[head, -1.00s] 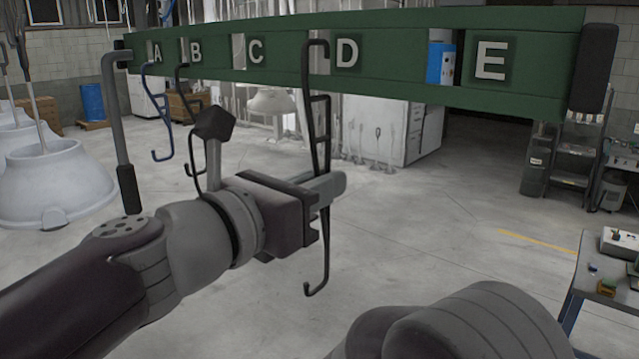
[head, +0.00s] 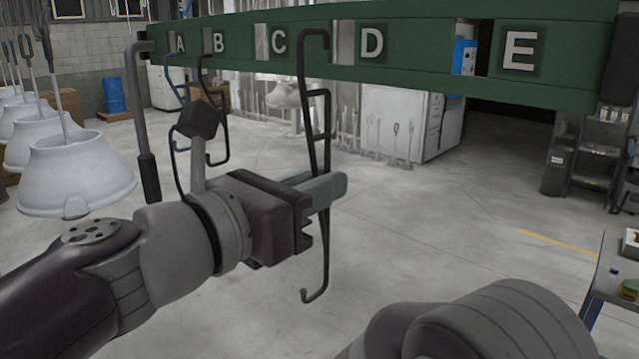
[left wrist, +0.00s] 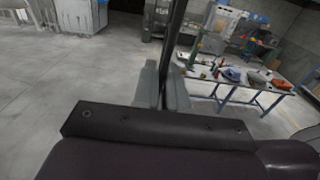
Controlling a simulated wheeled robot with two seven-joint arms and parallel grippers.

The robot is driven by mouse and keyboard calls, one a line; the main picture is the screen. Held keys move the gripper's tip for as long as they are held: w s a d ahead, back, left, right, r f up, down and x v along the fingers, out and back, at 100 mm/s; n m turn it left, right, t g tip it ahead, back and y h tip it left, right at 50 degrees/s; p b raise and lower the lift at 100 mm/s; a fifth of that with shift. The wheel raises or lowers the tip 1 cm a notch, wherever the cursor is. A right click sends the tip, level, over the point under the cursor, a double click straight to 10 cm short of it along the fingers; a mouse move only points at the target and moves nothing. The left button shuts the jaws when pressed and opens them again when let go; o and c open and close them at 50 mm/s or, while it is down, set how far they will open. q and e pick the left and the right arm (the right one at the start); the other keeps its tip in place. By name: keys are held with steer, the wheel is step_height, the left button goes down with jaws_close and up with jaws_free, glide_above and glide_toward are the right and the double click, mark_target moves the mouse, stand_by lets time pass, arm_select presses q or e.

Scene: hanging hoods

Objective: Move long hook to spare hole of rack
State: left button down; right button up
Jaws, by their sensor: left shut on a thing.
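The long hook (head: 326,155) is black, with a curved top and a small hook at its lower end. It hangs upright in my left gripper (head: 322,190), which is shut on its shaft. The green rack (head: 425,55) is a bar lettered A to E, with a hole beside each letter. The hook's top overlaps the bar between C and D, just left of the D hole (head: 343,42); I cannot tell its depth from the bar. The C hole (head: 262,42) and E hole (head: 465,50) show no hook. The left wrist view shows the shaft (left wrist: 174,45) between the fingers.
A blue hook (head: 178,100) and a black hook (head: 222,130) hang near A and B. A grey bent rod (head: 137,110) is at the rack's left end. White hoods (head: 65,165) hang at left. A table (head: 615,270) stands at right. The floor between is clear.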

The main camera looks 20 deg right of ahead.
arm_select(q)
steer(key=v, duration=1)
steer(key=shift+r, duration=0.15)
